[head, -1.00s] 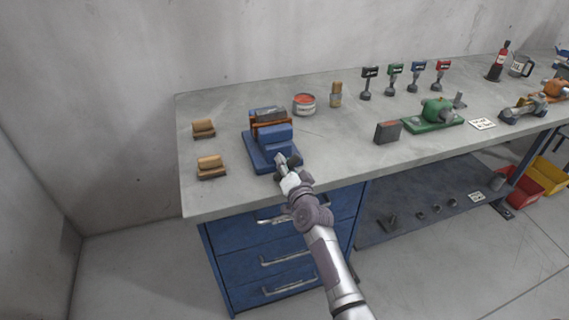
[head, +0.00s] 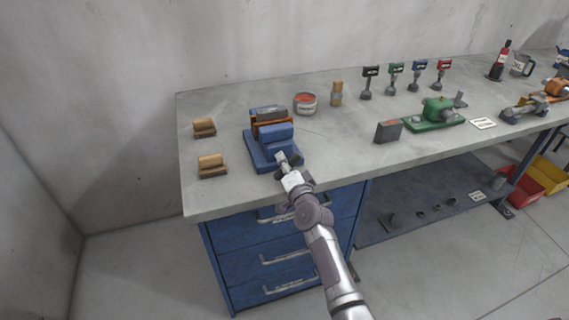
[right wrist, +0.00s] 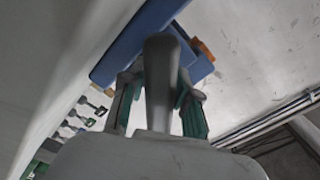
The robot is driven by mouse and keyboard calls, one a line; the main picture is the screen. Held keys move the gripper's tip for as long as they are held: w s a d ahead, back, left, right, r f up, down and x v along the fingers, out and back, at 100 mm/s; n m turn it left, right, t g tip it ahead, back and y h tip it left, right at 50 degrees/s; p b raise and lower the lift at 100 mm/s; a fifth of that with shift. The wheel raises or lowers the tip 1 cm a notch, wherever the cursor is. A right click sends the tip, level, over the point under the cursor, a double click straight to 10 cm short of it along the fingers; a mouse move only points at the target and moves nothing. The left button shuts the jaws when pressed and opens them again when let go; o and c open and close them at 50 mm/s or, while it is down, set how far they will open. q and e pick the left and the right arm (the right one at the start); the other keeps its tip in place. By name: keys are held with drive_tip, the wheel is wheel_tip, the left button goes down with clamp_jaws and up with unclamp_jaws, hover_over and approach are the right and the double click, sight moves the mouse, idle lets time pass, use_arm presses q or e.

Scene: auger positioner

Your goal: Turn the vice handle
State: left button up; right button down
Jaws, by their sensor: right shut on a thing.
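The blue vice (head: 272,147) stands near the front left part of the workbench, with orange jaw parts (head: 270,129) around a grey block (head: 268,114). My right gripper (head: 285,164) is at the front of the vice, shut on the vice handle. In the right wrist view the handle (right wrist: 160,80) is a grey bar between the two green-padded fingers (right wrist: 158,100) of that gripper, and the blue vice body (right wrist: 135,40) lies beyond it. In the head view the gripper mostly hides the handle. My left gripper is not in view.
Blue drawers (head: 270,262) with protruding handles are below the front edge.

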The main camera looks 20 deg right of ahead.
drive_tip(key=c, duration=1.1)
unclamp_jaws()
drive_tip(key=shift+r, duration=0.1)
drive_tip(key=s, duration=1.2)
drive_tip(key=shift+d, duration=0.25)
